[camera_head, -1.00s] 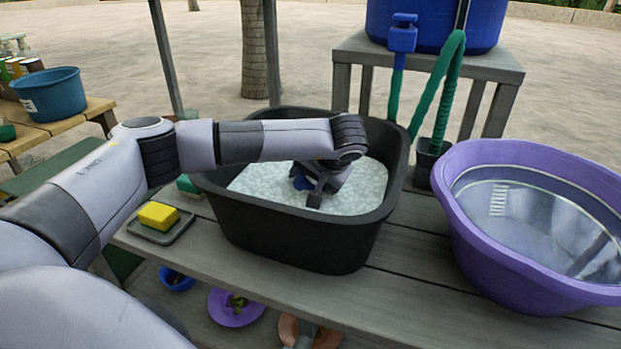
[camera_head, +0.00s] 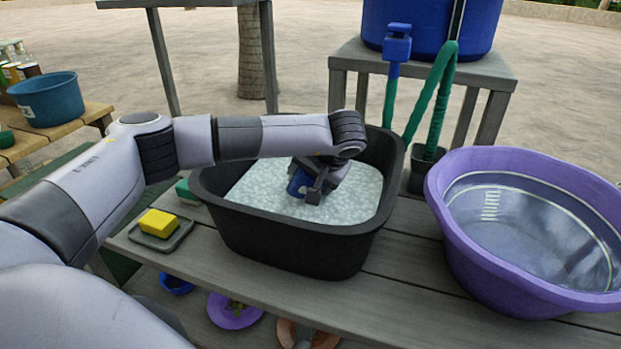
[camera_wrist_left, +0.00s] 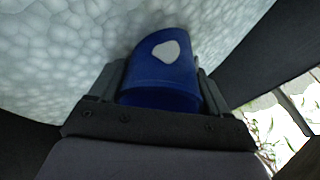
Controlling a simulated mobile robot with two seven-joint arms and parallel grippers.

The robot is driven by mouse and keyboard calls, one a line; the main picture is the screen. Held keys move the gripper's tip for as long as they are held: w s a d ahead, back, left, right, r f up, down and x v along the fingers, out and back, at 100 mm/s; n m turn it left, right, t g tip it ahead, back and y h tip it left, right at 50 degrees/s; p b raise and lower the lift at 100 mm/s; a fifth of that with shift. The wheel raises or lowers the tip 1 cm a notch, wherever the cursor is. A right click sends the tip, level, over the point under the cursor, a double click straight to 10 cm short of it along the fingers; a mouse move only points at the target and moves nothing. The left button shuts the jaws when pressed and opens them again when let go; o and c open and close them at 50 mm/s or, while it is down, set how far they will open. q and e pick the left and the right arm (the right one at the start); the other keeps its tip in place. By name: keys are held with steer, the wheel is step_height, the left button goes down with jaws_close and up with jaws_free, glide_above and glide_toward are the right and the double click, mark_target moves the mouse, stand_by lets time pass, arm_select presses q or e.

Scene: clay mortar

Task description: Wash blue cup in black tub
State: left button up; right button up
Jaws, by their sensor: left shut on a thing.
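The black tub (camera_head: 285,243) stands on the grey slatted table and is filled with pale foamy suds (camera_head: 250,186). My left gripper (camera_head: 314,190) reaches down into the tub and is shut on the blue cup (camera_head: 299,182), at the surface of the suds. In the left wrist view the blue cup (camera_wrist_left: 160,78) sits between the two fingers, with a white patch on its side that may be foam or a marking. The cup's far end is against or in the suds; how deep I cannot tell. My right gripper is not in view.
A purple basin of clear water (camera_head: 440,215) stands right of the tub. A yellow sponge (camera_head: 158,223) lies on a small grey tray at left. A green hose (camera_head: 440,105) and blue tap (camera_head: 397,45) rise behind. Bowls sit on the shelf below.

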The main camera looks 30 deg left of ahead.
arm_select(q)
step_height(320, 180, up, 4)
steer(key=p, duration=0.3)
step_height(320, 180, up, 13)
steer(key=p, duration=1.1)
steer(key=shift+f, duration=0.15)
stand_by(0.5)
